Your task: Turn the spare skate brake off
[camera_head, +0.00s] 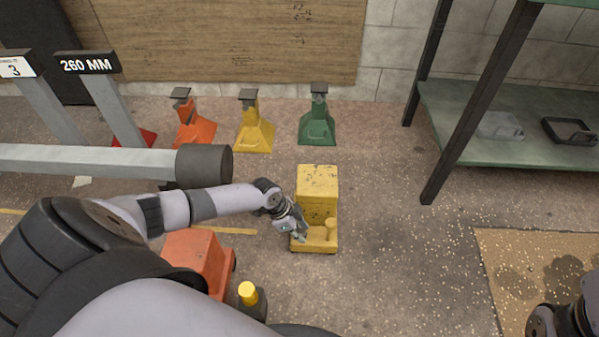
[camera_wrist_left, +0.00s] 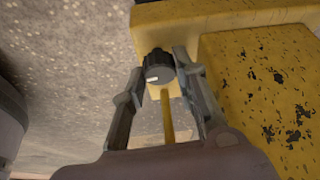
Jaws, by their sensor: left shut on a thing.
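A worn yellow skate (camera_head: 318,185) stands on the floor in the middle of the head view, with a tall block behind and a low step in front. In the left wrist view its chipped yellow body (camera_wrist_left: 265,80) fills the right side. A black knob (camera_wrist_left: 158,68) with a white mark sits at its side, beside a thin yellow bar (camera_wrist_left: 168,118). My left gripper (camera_head: 299,235) is at the skate's lower left. Its two fingers (camera_wrist_left: 160,80) are shut on the knob, one on each side. My right gripper is out of view; only a dark part of that arm shows.
An orange skate (camera_head: 197,255) and a yellow-capped post (camera_head: 248,292) stand close, partly behind my left arm. Orange (camera_head: 195,128), yellow (camera_head: 254,135) and green (camera_head: 317,125) stands line the back. A grey beam (camera_head: 90,160) crosses the left; a shelf (camera_head: 460,150) stands right.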

